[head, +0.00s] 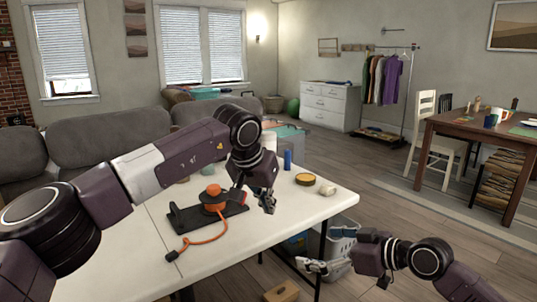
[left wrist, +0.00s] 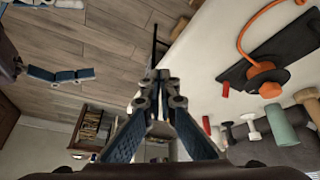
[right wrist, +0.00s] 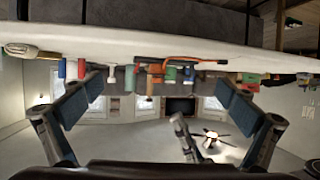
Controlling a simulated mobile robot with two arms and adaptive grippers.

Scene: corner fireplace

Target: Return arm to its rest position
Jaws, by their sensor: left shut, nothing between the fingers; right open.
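My left arm reaches in over the white table (head: 110,275). My left gripper (head: 268,203) is shut and empty, above the table just right of a dark base (head: 185,220) with an orange knob-like part (head: 213,191) and an orange cord (head: 195,239). In the left wrist view its fingers (left wrist: 158,85) meet, with the orange part (left wrist: 264,74) off to the right. My right gripper (head: 315,265) is beyond the table's right edge, lower than its top. In the right wrist view its fingers (right wrist: 160,88) are spread wide with nothing held.
A blue cylinder (head: 287,159), a round yellow-topped item (head: 306,179) and a small pale item (head: 327,189) stand on the table. A white basket (head: 340,246) and a cardboard box (head: 282,291) are on the floor near my right gripper.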

